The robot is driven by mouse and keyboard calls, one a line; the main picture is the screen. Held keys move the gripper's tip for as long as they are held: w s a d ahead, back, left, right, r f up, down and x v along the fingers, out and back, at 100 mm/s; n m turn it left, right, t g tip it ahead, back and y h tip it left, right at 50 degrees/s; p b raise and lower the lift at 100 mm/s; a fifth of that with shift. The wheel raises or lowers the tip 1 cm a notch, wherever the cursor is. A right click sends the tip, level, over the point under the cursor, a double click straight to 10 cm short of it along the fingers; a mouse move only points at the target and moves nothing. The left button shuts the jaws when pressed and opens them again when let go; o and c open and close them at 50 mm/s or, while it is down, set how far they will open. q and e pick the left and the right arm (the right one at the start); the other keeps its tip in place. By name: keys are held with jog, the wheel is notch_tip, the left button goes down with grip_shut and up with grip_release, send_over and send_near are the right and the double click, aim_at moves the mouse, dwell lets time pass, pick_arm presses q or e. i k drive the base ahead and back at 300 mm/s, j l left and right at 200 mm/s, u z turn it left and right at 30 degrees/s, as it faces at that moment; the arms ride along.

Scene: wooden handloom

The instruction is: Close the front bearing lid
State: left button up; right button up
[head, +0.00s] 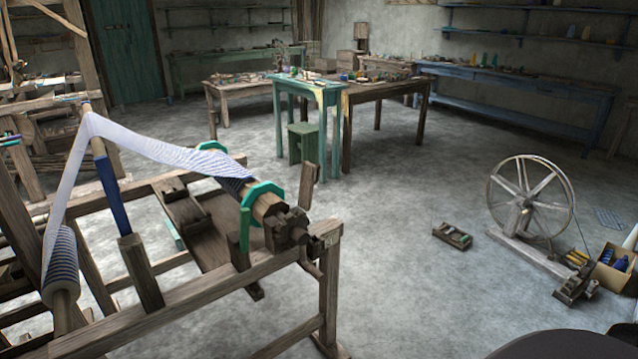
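The wooden handloom stands at the left, with its frame rail (200,308) running towards the middle. A roller (266,207) with striped cloth and a green flange (247,214) lies at the rail's right end. Its dark, notched wooden end (287,228) sits at the corner post (329,285). A short wooden piece (307,186) stands upright just behind that end; it may be the raised front bearing lid, but I cannot tell for sure. Neither of my grippers is in view.
A spinning wheel (530,195) stands on the floor at the right, near a cardboard box (612,273). A small wooden tool (453,236) lies on the floor. A green table (310,85) and stool (303,143) are behind.

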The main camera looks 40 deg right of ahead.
aim_at(308, 181)
jog(key=l, duration=0.45)
jog(key=k+l+u, duration=0.1)
jog(key=l, duration=0.35)
jog(key=k+l, duration=0.1)
jog(key=l, duration=0.35)
jog(key=k+l+u, duration=0.15)
jog(key=l, duration=0.7)
jog(key=k+l+u, duration=0.1)
jog(key=l, duration=0.35)
jog(key=k+l, duration=0.15)
jog(key=l, duration=0.25)
